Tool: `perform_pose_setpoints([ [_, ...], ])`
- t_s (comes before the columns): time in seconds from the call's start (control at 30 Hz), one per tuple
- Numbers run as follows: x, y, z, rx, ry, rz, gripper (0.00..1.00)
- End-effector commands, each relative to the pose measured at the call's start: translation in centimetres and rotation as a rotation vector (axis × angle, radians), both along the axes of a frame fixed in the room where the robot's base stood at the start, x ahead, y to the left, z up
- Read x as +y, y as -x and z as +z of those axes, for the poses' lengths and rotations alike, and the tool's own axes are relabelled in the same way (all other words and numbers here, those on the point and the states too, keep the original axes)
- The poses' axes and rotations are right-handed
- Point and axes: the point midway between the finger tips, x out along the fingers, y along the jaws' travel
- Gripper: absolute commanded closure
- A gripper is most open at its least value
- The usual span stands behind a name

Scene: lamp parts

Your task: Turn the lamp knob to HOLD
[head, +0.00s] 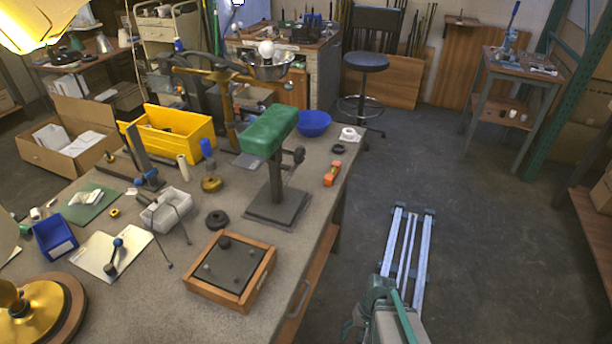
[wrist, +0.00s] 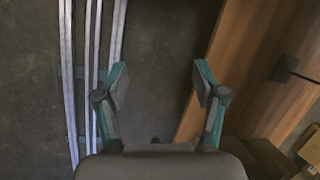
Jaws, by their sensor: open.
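I cannot make out a knob marked HOLD in either view; any lettering is too small to read. A brass lamp base (head: 22,315) on a round wooden foot is cut off at the lower left of the head view. A wooden box (head: 232,270) with a dark top plate and small round pieces on it sits near the bench's front edge. A green-topped stand (head: 268,132) with a dark side knob (head: 298,155) stands behind it. My gripper (wrist: 161,85) is open and empty, over the floor beside the bench's wooden side in the wrist view.
The workbench (head: 180,305) is crowded with a yellow bin (head: 178,130), a blue bin (head: 54,236), a white tray (head: 167,211) and an orange tool (head: 332,173). Rails (head: 408,245) run along open floor on the right. A dark drawer handle (wrist: 295,74) juts from the wood.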

Motion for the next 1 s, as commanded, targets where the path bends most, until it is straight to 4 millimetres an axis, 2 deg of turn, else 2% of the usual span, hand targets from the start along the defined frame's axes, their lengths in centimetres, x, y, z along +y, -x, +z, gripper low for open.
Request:
perform_pose_setpoints([
  [0.03, 0.3, -2.2, 0.6, -0.045, -0.033, -0.004, 0.30],
  [0.27, 2.3, -10.3, 6.5, -0.250, -0.219, 0.016, 0.30],
  [0.5, 3.9, -17.4, 15.1, -0.499, -0.406, 0.074, 0.30],
  [0.7, 4.8, -21.4, 23.2, -0.714, -0.536, 0.143, 0.30],
  [0.87, 5.4, -23.4, 30.1, -0.896, -0.635, 0.224, 0.30],
  [1.0, 6.1, -24.2, 37.5, -1.112, -0.736, 0.344, 0.30],
])
